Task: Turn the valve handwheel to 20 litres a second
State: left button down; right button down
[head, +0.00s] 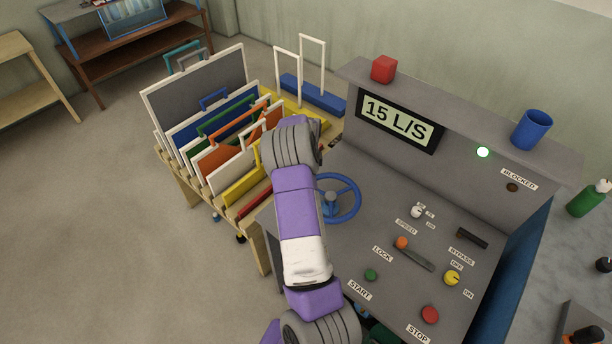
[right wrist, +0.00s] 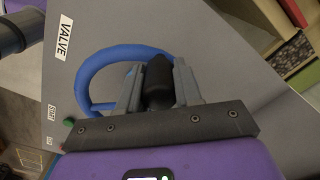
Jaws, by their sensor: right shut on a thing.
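The blue valve handwheel (head: 357,203) lies on the sloping grey console and is partly hidden behind my purple arm in the head view. In the right wrist view its blue rim (right wrist: 84,72) curves beside a label reading VALVE (right wrist: 63,38). My right gripper (right wrist: 158,78) is shut on the handwheel's black knob (right wrist: 157,84), with a finger on either side of it. My arm hides this grip in the head view. The display (head: 398,122) reads 15 L/S. My left gripper is not in view.
A red block (head: 384,69) and blue cup (head: 531,130) stand on top. A panel rack (head: 190,187) stands left.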

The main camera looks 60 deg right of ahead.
jog(key=c, duration=0.8)
grip_release()
jog(key=shift+r, duration=0.1)
notch_tip(320, 180, up, 7)
jog(key=shift+r, duration=0.2)
